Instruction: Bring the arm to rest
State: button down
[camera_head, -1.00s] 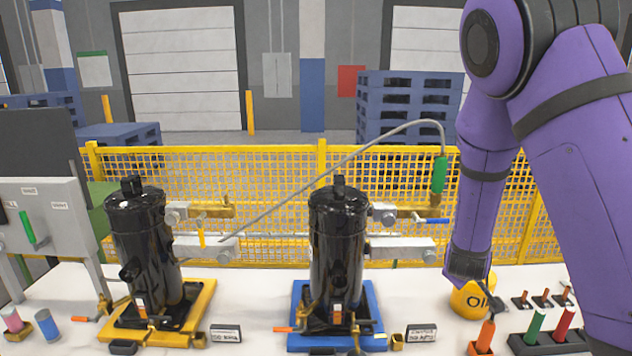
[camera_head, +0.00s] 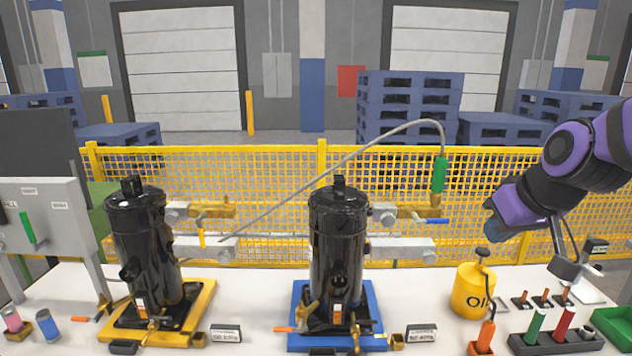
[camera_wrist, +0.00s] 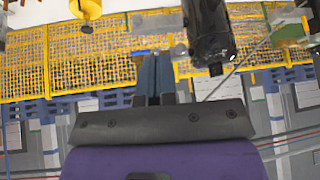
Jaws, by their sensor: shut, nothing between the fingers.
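My arm is raised at the right of the head view, over the right part of the table. My gripper (camera_wrist: 154,80) shows in the wrist view with its dark fingers together and nothing between them. In the head view the arm's end (camera_head: 497,222) hangs above and beside the yellow oil can (camera_head: 471,294), apparently clear of it. The wrist view is turned upside down, with the black compressor (camera_wrist: 208,30) and the oil can (camera_wrist: 84,8) near its top edge.
Two black compressors stand on a yellow base (camera_head: 201,305) and a blue base (camera_head: 372,322). A grey hose (camera_head: 330,175) arches to a green handle (camera_head: 439,175). A tool rack (camera_head: 560,342) and green tray (camera_head: 615,330) lie at right. A yellow mesh fence (camera_head: 270,170) runs behind.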

jog(key=s+r+m, duration=0.1)
jog(key=s+r, duration=0.1)
jog(key=s, duration=0.6)
jog(key=s+r+m+g+h, duration=0.1)
jog(key=s+r, duration=0.2)
jog(key=s, duration=0.4)
jog(key=shift+s+d+r+h, duration=0.25)
jog(key=shift+s+d+h, duration=0.05)
jog(key=shift+s+d, duration=0.1)
